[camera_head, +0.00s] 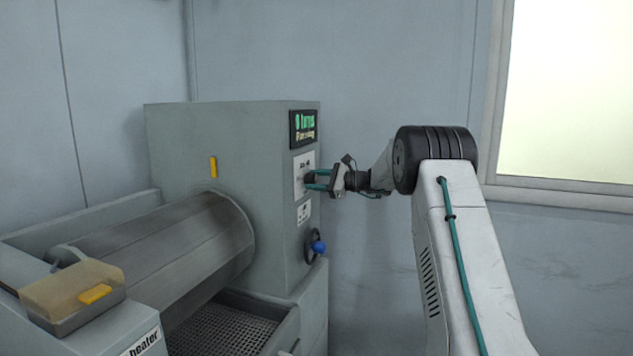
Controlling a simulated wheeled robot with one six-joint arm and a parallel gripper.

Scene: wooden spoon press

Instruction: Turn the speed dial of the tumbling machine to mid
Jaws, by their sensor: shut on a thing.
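The tumbling machine (245,135) is a grey box housing with a large ribbed drum (165,250) on its left. The speed dial sits on the white panel (298,165) on the housing's right-hand face, under a dark display with green and yellow lettering (303,128). My gripper (312,180) reaches in from the right, with its teal fingers at this panel. It is shut on the dial, which the fingers mostly hide. The dial's pointer and scale marks are too small to read.
A handwheel with a blue knob (318,247) sticks out below the panel, under a small white label (304,212). A mesh tray (225,330) lies under the drum. A box with a yellow tab (70,290) is at lower left. A bright window (570,90) is at right.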

